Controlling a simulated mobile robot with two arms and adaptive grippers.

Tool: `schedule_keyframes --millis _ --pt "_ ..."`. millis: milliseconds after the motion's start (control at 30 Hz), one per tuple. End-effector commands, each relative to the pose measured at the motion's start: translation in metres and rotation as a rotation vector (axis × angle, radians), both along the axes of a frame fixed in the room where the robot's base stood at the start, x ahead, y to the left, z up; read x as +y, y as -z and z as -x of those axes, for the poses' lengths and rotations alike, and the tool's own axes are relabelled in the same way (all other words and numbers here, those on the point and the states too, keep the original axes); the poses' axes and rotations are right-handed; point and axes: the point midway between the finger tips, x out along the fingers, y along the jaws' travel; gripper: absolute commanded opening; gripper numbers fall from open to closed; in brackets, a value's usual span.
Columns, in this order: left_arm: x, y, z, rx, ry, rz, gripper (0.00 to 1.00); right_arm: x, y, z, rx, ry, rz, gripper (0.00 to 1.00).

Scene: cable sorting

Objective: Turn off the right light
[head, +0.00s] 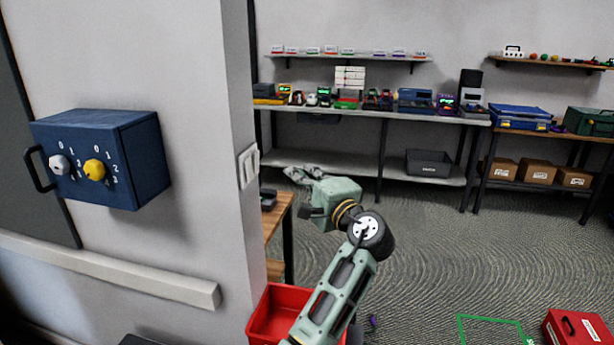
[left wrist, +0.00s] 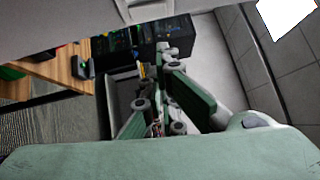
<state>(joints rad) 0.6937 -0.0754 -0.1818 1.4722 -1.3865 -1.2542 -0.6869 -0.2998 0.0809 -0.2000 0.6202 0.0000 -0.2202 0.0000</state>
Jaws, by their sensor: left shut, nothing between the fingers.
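A white light switch plate (head: 248,165) with two upright rockers side by side is on the narrow wall face in the head view. I cannot tell the rockers' on or off position. My left gripper (head: 309,212) is right of the switch and a little lower, apart from it, with its hand pointing left. Its fingers also show in the left wrist view (left wrist: 167,50), shut and empty. A pale raised plate (left wrist: 145,9) at the top of that view looks like the switch, cut off by the frame. My right gripper is not in view.
A blue box (head: 100,158) with white and yellow knobs juts from the left wall. A red bin (head: 268,315) stands below the switch, partly behind my arm. A wooden table (head: 276,222) is just past the wall corner.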

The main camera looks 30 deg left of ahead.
Motion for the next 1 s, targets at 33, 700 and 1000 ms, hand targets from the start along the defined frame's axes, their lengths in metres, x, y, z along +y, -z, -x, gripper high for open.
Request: schedule_keyframes --millis 33,700,1000 --pt "0.011 -0.006 -0.006 -0.001 -0.003 -0.005 0.00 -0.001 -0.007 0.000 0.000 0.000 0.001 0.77" --pt "0.081 -0.009 -0.017 -0.001 0.001 0.001 0.00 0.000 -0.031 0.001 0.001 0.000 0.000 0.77" --pt "0.083 -0.015 -0.016 -0.009 0.000 0.026 0.00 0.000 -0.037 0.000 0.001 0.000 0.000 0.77"
